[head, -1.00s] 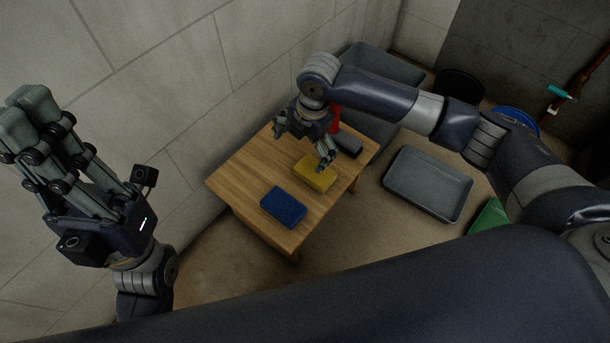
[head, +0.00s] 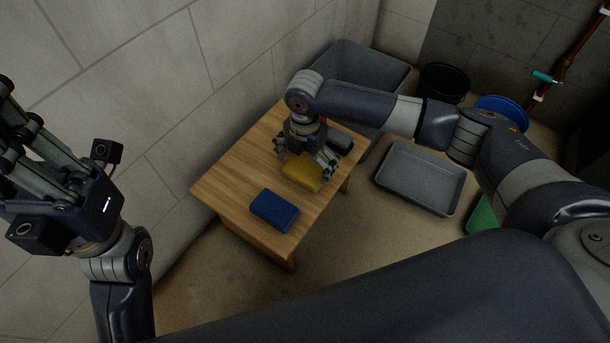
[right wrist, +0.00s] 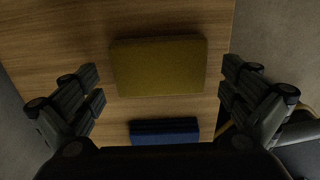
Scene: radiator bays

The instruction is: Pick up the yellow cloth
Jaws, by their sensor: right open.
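The yellow cloth (head: 301,177) is a folded block lying on the wooden table (head: 226,183). My right gripper (head: 306,172) is open above it, its fingers on either side of the cloth. In the right wrist view the cloth (right wrist: 159,66) lies flat between the two spread finger sets, with bare wood showing on both sides and no finger touching it. My left gripper (head: 20,150) is raised at the left edge, away from the table; its fingertips are cut off, so its opening is unclear.
A blue folded cloth (head: 275,210) lies beside the yellow one, and a dark object (head: 340,142) lies farther back on the table. A grey tray (head: 420,178) is on the floor at right. A grey bin (head: 362,68), a black bucket (head: 444,82) and a blue bucket (head: 503,108) stand behind.

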